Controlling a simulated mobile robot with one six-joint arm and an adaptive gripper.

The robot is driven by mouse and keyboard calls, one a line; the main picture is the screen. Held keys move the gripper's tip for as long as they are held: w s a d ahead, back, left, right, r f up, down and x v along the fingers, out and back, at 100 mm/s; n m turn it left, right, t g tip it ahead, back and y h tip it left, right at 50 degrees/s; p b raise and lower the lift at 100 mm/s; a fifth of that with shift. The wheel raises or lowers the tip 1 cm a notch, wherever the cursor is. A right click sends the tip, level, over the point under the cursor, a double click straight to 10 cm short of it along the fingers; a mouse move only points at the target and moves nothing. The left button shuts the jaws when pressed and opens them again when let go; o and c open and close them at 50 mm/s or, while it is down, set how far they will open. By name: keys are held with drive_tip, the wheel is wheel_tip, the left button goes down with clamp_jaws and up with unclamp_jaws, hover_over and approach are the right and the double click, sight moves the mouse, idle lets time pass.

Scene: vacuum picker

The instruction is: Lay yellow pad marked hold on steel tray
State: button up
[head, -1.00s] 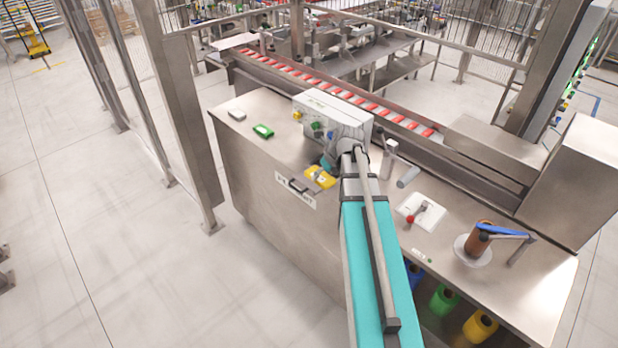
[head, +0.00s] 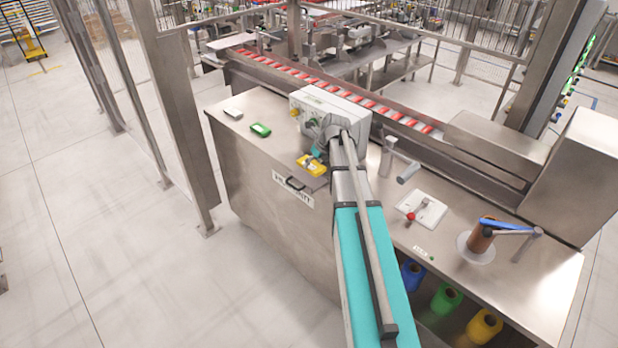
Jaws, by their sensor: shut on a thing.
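A yellow pad (head: 317,170) is at my gripper, near the counter's front edge and in front of the grey control box. My gripper (head: 317,157) is shut on the pad; its fingers are small and partly hidden by the wrist. Any marking on the pad is too small to read. Bare grey steel shows just below the pad, but I cannot tell a separate steel tray from the counter there. Whether the pad is clear of the surface is hard to tell.
A green pad (head: 260,130) and a grey pad (head: 233,113) lie on the counter to the left. The control box (head: 345,107) stands behind my gripper. A lever plate (head: 425,212) and a brown spool (head: 481,238) are at the right.

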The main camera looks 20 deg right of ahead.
drive_tip(key=b, duration=0.5)
hover_over(307, 177)
drive_tip(key=s, duration=0.2)
drive_tip(key=shift+w+d+f, duration=0.1)
drive_tip(key=shift+d+f, duration=0.05)
drive_tip(key=shift+f, duration=1.15)
drive_tip(key=shift+w+d+f, duration=0.1)
drive_tip(key=shift+f, duration=1.15)
drive_tip(key=shift+w+d+f+b, duration=0.1)
drive_tip(key=shift+w+f+b, duration=0.35)
drive_tip(key=shift+f, duration=0.25)
drive_tip(key=shift+s+f+b, duration=0.1)
drive_tip(key=shift+f+b, duration=1.25)
drive_tip(key=o, duration=1.2)
drive_tip(key=shift+r, duration=0.15)
drive_tip(key=p+v, duration=1.1)
drive_tip(key=v, duration=0.1)
drive_tip(key=shift+s, duration=0.1)
